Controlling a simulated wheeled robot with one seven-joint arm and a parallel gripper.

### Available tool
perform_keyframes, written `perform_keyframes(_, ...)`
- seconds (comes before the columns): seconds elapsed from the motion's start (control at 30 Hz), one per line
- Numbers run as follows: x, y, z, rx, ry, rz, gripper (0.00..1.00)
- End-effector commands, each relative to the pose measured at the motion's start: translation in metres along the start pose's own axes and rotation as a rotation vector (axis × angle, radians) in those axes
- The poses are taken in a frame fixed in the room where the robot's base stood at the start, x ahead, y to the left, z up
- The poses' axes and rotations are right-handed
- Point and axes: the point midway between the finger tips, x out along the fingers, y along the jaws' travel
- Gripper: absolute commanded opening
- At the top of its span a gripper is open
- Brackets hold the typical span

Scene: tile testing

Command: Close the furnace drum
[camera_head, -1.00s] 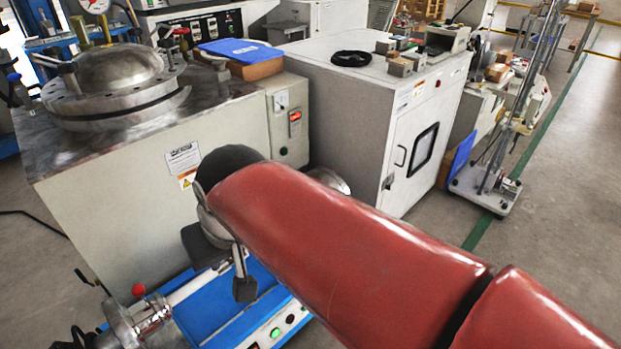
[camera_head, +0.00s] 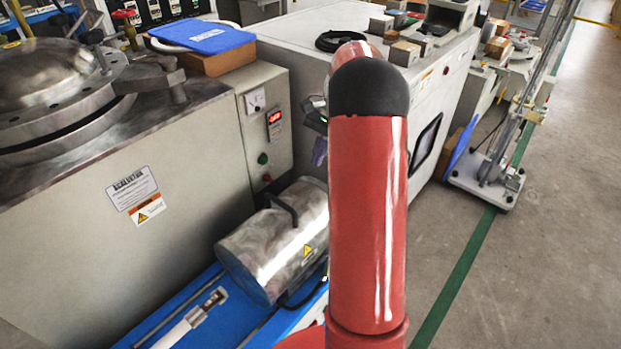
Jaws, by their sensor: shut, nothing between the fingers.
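The furnace drum (camera_head: 272,247) is a shiny steel cylinder lying on its side on a blue base (camera_head: 205,318). A dark curved handle (camera_head: 283,208) and a yellow warning label are on its surface. I see no gap in the part of the shell that shows; its right end is partly behind my red arm. My gripper (camera_head: 316,118) shows only as a small dark piece at the left edge of my arm, above and beyond the drum and apart from it. It is shut and empty, and most of it is hidden behind the arm.
A large grey cabinet with a domed steel lid (camera_head: 50,80) stands behind the drum at left. A control panel (camera_head: 268,125) and a blue folder (camera_head: 203,36) are near it. A white cabinet (camera_head: 290,60) stands behind my arm.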

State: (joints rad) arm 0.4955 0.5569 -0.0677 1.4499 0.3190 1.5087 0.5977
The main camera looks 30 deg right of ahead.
Motion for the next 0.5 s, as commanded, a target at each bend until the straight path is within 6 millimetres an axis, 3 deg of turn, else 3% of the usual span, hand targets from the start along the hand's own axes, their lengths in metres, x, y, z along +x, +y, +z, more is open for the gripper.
perform_keyframes(0.17,0.019,0.000,-0.001,0.003,-0.005,0.002,0.00)
perform_keyframes(0.5,0.091,0.001,0.000,0.002,-0.006,0.003,0.00)
